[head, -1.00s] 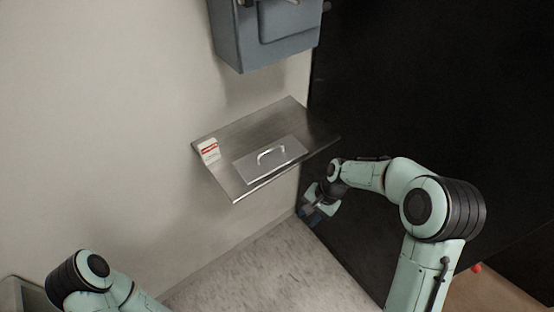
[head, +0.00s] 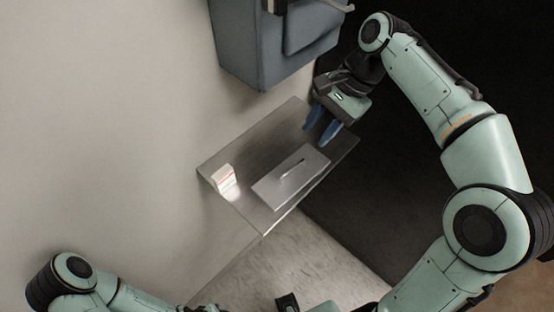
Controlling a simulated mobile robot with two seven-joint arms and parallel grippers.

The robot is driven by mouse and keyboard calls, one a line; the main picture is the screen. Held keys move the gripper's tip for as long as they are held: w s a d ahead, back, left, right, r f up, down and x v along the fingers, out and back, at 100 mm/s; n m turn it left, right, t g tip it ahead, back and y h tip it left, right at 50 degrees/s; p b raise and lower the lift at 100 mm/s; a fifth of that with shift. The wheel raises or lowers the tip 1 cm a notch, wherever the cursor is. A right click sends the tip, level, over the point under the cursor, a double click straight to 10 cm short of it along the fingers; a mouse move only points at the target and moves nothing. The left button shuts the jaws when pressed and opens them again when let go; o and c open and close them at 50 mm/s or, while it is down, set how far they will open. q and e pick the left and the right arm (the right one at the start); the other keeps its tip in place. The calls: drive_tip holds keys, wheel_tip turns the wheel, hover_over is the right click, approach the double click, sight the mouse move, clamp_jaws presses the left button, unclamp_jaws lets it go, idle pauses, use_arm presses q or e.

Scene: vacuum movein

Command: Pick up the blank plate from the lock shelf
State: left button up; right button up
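The blank plate (head: 275,188) is a flat grey rectangle with a small bar handle on top. It lies on the metal lock shelf (head: 238,155), toward the front right edge. My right gripper (head: 322,133) has blue fingers that point down, spread apart with a gap between them. It hangs over the shelf's right part, just behind and right of the plate, apart from the handle, and holds nothing. My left arm shows at the bottom left. A dark piece at the bottom edge may be its gripper, but the fingers cannot be made out.
A blue-grey cabinet (head: 265,50) hangs on the wall above the shelf, close to my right gripper. A dark panel (head: 345,205) is on the right. Open floor lies below.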

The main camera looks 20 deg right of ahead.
drive_tip(key=b, duration=0.2)
hover_over(291, 169)
drive_tip(key=d, duration=0.3)
drive_tip(key=f, duration=0.6)
drive_tip(key=shift+s+a+f, duration=0.15)
drive_tip(key=shift+s+f, duration=0.2)
drive_tip(key=shift+f, duration=0.05)
drive_tip(key=shift+w+b+x, duration=0.15)
drive_tip(key=shift+b+x, duration=0.05)
drive_tip(key=shift+x, duration=1.15)
drive_tip(key=shift+w+b+x, duration=0.1)
drive_tip(key=shift+b+x, duration=0.05)
drive_tip(key=shift+x, duration=1.25)
use_arm(q)
drive_tip(key=s+f, duration=0.2)
drive_tip(key=f, duration=0.1)
use_arm(e)
drive_tip(key=shift+r, duration=0.1)
clamp_jaws()
